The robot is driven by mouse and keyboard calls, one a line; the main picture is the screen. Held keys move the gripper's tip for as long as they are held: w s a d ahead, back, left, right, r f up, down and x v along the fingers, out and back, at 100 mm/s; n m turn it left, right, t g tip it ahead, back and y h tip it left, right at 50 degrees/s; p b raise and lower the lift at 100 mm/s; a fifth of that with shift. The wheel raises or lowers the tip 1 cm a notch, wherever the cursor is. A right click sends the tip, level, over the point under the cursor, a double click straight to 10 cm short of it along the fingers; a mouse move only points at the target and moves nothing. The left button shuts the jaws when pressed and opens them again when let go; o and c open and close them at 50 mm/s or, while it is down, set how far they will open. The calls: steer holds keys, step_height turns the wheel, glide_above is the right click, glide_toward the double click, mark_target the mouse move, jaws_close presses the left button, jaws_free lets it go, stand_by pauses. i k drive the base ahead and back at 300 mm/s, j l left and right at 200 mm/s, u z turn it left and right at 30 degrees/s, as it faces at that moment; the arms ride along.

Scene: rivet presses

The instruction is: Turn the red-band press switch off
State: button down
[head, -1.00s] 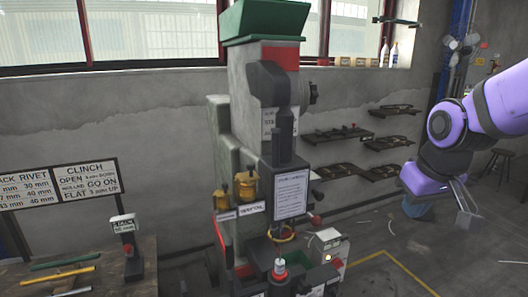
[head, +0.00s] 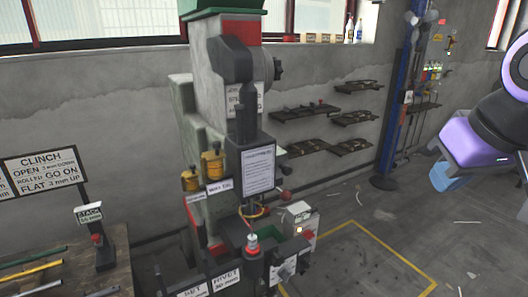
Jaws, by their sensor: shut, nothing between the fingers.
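The press with a red band (head: 248,28) near its top stands left of centre, tall and grey-green. A small pale box (head: 300,211) sits at its lower right side, with a red part on its flank; it may carry the switch, but I cannot make out a lever or its position. A red knob (head: 287,196) on a dark stem is just above. My gripper (head: 521,170) is at the right edge, partly cut off by the frame, well right of the press and touching nothing. Its fingers are shut and empty.
A bench (head: 80,265) with coloured rods and a red-buttoned stand (head: 97,240) is at left. Wall shelves (head: 330,113) hang behind. A blue post (head: 400,90) stands at back right. The floor inside the yellow line (head: 385,252) is mostly clear, with scattered scraps.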

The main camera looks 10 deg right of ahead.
mark_target(308, 234)
steer(key=i+l+u, duration=0.1)
steer(key=u, duration=0.3)
steer(key=l+u, duration=0.2)
steer(key=u, duration=0.2)
steer(key=l+u, duration=0.2)
steer(key=u, duration=0.25)
steer(key=l+u, duration=0.15)
steer(key=l, duration=0.65)
steer(key=l+u, duration=0.2)
steer(key=l, duration=0.55)
steer(key=k+l+u, duration=0.15)
steer(key=l, duration=0.65)
steer(key=k+z, duration=0.4)
steer(key=k, duration=0.95)
